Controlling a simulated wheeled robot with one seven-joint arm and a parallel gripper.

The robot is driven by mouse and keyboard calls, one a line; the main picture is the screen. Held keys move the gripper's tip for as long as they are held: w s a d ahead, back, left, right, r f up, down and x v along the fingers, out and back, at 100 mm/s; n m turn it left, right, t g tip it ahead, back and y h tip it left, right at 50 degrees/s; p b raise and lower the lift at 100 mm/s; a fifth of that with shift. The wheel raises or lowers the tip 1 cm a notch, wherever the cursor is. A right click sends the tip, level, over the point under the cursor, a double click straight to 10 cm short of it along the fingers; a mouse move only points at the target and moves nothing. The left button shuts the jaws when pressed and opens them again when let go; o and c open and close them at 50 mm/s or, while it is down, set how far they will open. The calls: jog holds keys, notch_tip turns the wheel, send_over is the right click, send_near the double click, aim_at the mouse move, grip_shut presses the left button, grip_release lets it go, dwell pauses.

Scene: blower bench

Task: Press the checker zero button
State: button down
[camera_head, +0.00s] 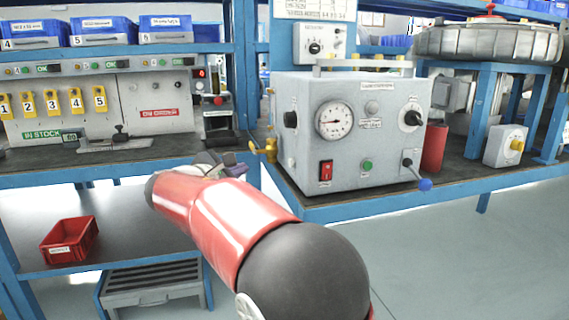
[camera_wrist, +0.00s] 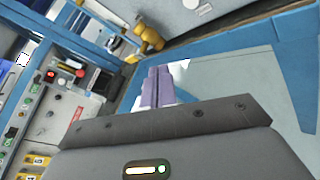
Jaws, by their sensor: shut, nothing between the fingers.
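The checker is likely the grey box (camera_head: 345,135) with a round dial gauge (camera_head: 334,120), standing on the blue-edged bench. Its front carries a green button (camera_head: 367,166), a pale round button (camera_head: 372,107), a red rocker switch (camera_head: 325,172), black knobs and a blue-tipped lever (camera_head: 424,184). The labels are too small to read, so I cannot tell which is the zero button. My gripper (camera_head: 236,170) is left of the box, near its brass valve (camera_head: 270,150), apart from the front buttons. In the wrist view its fingers (camera_wrist: 157,70) are together and empty.
A test panel (camera_head: 150,100) with yellow numbered tags and a red stop button (camera_head: 219,99) stands at left. A red cylinder (camera_head: 433,147) and a white box with a yellow knob (camera_head: 506,146) stand right of the grey box. The floor in front at right is clear.

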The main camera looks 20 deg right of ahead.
aim_at(292, 163)
jog(key=shift+a, duration=0.1)
dwell(0.3)
jog(key=d+b, duration=0.2)
jog(key=d, duration=0.7)
jog(key=shift+d, duration=0.1)
dwell(2.0)
jog(key=shift+d, duration=0.25)
jog(key=shift+d, duration=0.4)
dwell(0.8)
jog(key=shift+a+r, duration=0.1)
jog(key=shift+a, duration=0.7)
